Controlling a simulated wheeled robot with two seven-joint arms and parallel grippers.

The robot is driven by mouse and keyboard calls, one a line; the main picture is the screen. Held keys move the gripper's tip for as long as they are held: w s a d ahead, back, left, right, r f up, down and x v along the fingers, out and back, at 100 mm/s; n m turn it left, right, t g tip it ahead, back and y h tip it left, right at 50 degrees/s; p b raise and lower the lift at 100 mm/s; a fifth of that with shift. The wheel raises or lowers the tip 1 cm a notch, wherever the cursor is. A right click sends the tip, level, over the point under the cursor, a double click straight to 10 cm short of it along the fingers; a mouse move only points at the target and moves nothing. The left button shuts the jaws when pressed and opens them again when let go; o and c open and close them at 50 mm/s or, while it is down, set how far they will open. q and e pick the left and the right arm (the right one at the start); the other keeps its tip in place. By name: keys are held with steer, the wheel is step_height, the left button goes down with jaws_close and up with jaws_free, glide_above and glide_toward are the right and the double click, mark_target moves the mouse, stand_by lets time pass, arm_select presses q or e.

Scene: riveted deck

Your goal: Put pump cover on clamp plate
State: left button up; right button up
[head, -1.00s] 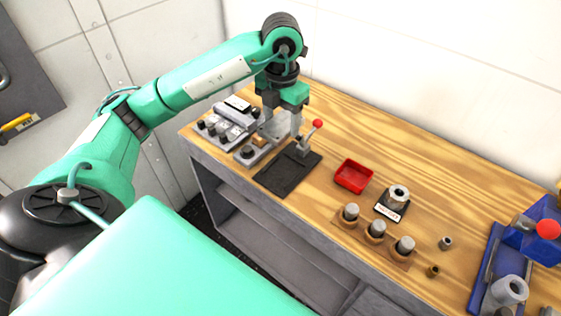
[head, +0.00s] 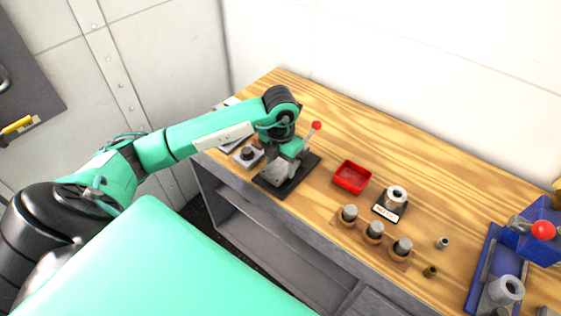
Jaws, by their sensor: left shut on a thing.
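The clamp plate (head: 304,176) is a dark flat plate near the front edge of the bench, with a red-knobbed clamp lever (head: 316,126) at its back. My left gripper (head: 279,182) is over the left part of this plate, pointing down. It is shut on a grey part that I take to be the pump cover. The fingers and wrist hide most of that part, and I cannot tell whether it touches the plate. My right gripper is not in view.
A grey fixture with a dark knob (head: 247,153) stands left of the plate. To the right are a red tray (head: 351,177), a nut on a labelled dark base (head: 396,195), a wooden holder with grey-topped pegs (head: 374,231) and a blue vise (head: 535,232). The back of the bench is clear.

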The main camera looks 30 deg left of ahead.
arm_select(q)
steer(key=shift+f, duration=0.25)
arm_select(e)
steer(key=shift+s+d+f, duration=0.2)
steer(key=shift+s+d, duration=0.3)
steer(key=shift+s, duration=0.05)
arm_select(q)
steer(key=shift+f+b, duration=0.3)
steer(key=shift+b, duration=0.15)
steer(key=shift+f, duration=0.2)
steer(key=o, duration=1.2)
steer(key=shift+o, duration=0.6)
steer(key=shift+d, duration=0.1)
steer(key=shift+s, duration=0.1)
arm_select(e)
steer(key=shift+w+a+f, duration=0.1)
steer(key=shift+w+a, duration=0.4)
